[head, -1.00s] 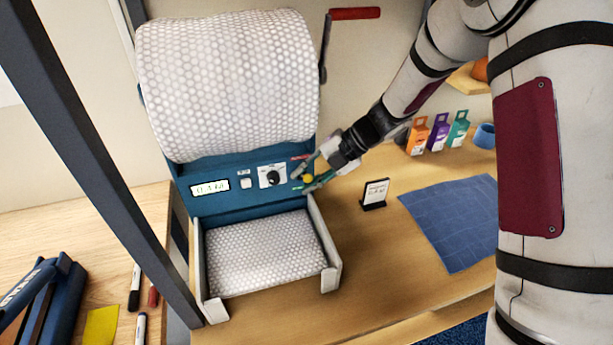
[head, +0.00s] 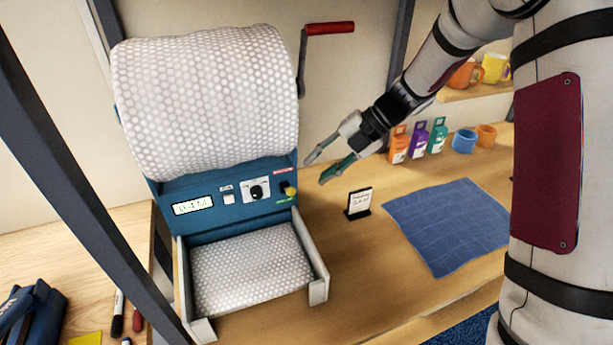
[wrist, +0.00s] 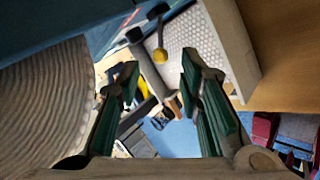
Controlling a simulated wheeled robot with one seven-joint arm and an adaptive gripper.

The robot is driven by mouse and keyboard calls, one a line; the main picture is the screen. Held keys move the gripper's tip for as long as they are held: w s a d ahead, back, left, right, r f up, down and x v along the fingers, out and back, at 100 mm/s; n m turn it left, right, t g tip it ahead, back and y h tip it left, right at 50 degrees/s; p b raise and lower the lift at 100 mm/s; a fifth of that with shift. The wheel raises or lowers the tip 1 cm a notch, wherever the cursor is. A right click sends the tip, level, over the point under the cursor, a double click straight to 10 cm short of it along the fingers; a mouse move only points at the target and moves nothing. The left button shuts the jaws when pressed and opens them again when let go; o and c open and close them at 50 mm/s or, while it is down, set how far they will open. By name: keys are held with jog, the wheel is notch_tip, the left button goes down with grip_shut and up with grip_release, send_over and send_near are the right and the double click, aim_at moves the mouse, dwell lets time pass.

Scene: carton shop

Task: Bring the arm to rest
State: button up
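My gripper (head: 318,173) is open and empty in the head view. It hangs in the air above the wooden bench, to the right of the blue bubble-wrap dispenser (head: 166,228). In the wrist view its two green-padded fingers (wrist: 156,85) stand wide apart with nothing between them held. The yellow knob (head: 290,191) on the dispenser's panel is apart from the fingers in the head view. The yellow knob also shows in the wrist view (wrist: 160,56), beyond the fingertips.
A small sign (head: 360,203) stands on the bench below my gripper. A blue mat (head: 450,225) lies to its right. Orange (head: 399,145), purple (head: 418,140) and teal (head: 438,136) cartons stand behind. A red-handled crank (head: 330,28) juts from the bubble-wrap roll (head: 210,100).

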jog(key=shift+d+r, duration=0.5)
jog(key=s+d+r+n+t+h, duration=0.1)
jog(key=s+r+n+h, duration=0.1)
jog(key=s+r+n, duration=0.6)
jog(key=s+d+r+n+h, duration=0.2)
jog(key=s+n, duration=0.3)
jog(key=n, duration=0.6)
jog(key=s+d+r+n+t+h+b, duration=0.1)
jog(key=s+d+n+t+h, duration=0.1)
jog(key=s+n, duration=0.4)
jog(key=s+d+r+n+t+h+b, duration=0.1)
jog(key=s+d+n, duration=0.3)
jog(key=n, duration=1.1)
jog(key=shift+s+d+r+t+h, duration=0.35)
jog(key=shift+s+h, duration=0.55)
jog(key=shift+s, duration=0.7)
